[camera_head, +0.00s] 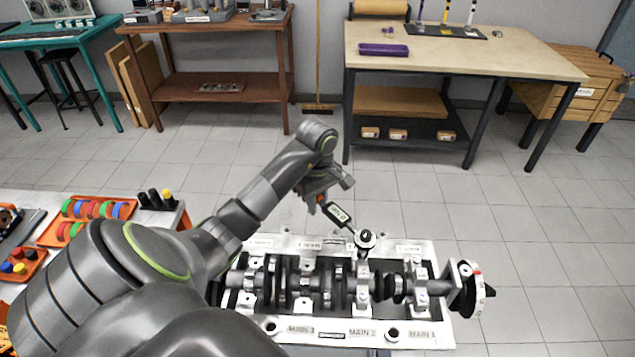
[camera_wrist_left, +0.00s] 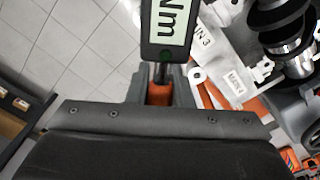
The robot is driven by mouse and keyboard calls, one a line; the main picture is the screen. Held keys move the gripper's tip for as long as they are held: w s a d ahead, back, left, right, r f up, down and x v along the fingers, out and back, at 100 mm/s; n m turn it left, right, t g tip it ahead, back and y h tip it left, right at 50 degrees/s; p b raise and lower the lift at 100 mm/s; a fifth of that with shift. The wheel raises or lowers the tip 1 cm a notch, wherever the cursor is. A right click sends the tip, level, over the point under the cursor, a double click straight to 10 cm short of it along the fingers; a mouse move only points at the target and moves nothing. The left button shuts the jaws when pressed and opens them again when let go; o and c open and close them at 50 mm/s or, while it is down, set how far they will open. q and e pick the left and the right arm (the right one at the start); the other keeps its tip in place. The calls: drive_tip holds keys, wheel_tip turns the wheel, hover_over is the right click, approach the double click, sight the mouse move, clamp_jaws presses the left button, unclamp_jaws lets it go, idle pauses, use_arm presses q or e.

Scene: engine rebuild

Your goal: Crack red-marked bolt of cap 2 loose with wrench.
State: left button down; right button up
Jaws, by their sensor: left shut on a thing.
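My left gripper (camera_head: 321,196) is shut on the handle of a torque wrench (camera_head: 338,214), above the far side of the engine block (camera_head: 440,250). The wrench has a dark body with a lit display, which reads "Nm" in the left wrist view (camera_wrist_left: 167,25). An orange part of its handle (camera_wrist_left: 159,94) sits between the fingers there. The wrench slopes down to the right, and its round head (camera_head: 365,239) is over the far end of cap 2 (camera_head: 363,272), in line with the MAIN 2 label. The head hides the bolt under it; I cannot make out a red mark.
The crankshaft (camera_head: 320,282) lies along the block, with a flanged disc (camera_head: 480,290) sticking out at its right end. Orange trays (camera_head: 85,218) with coloured rings and dark sockets stand on the bench at the left. The floor beyond the block is clear.

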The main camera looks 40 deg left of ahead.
use_arm(q)
drive_tip(key=shift+r, duration=0.2)
idle(0.3)
drive_tip(key=shift+r+p, duration=1.45)
drive_tip(key=shift+p, duration=0.15)
